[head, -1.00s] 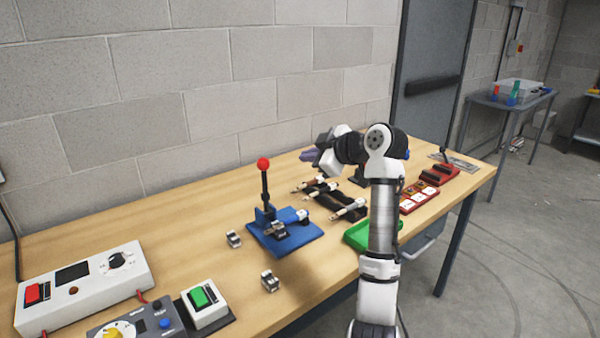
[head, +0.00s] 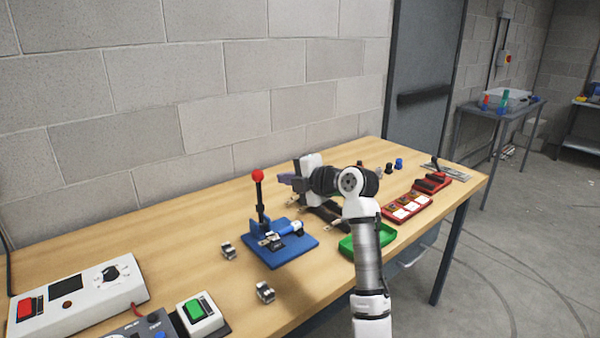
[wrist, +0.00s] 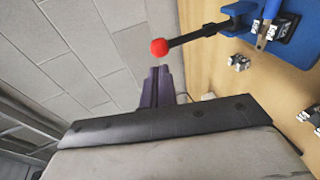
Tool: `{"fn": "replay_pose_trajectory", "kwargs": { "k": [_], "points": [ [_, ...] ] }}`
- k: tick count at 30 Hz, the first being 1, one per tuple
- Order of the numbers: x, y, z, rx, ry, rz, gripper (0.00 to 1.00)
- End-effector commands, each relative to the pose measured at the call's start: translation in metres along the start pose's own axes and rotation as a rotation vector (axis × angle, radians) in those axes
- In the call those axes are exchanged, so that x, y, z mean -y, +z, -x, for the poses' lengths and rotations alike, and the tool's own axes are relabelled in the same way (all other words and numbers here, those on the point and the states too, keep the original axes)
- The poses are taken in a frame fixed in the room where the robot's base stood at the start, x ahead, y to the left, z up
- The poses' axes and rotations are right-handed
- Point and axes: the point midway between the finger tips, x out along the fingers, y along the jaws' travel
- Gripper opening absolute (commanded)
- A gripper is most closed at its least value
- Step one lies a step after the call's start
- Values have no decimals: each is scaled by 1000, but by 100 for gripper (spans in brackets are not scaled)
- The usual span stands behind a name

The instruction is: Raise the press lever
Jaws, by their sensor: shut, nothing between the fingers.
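The press lever (head: 260,194) is a black rod with a red ball knob (head: 258,175). It stands nearly upright on a blue press base (head: 296,250) on the bench. My gripper (head: 287,178), with purple-grey fingers, is shut and empty, in the air to the right of the knob at about its height. In the wrist view the shut fingertips (wrist: 158,72) point toward the red knob (wrist: 159,47), with a small gap showing between them. The lever rod (wrist: 195,37) also shows there, running right to the blue base (wrist: 290,15). My arm hides part of the bench behind it.
Small metal clips (head: 265,292) lie beside the press base. A green tray (head: 352,246) and a red-framed panel (head: 408,206) lie to the right. A white control box (head: 78,289) is at the left. The block wall (head: 200,90) rises behind the bench.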

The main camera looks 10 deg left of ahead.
Motion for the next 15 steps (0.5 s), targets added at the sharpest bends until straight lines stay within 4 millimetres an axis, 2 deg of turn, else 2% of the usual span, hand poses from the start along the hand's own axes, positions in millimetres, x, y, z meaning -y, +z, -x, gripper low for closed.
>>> {"fn": "replay_pose_trajectory", "kwargs": {
  "k": [6, 10, 15],
  "points": [
    [-4, -1, -41, -2, -2, -1, 0],
    [-3, 0, -57, -1, -1, -2, 0],
    [-1, 0, -66, 0, 0, -1, 0]
  ]
}}
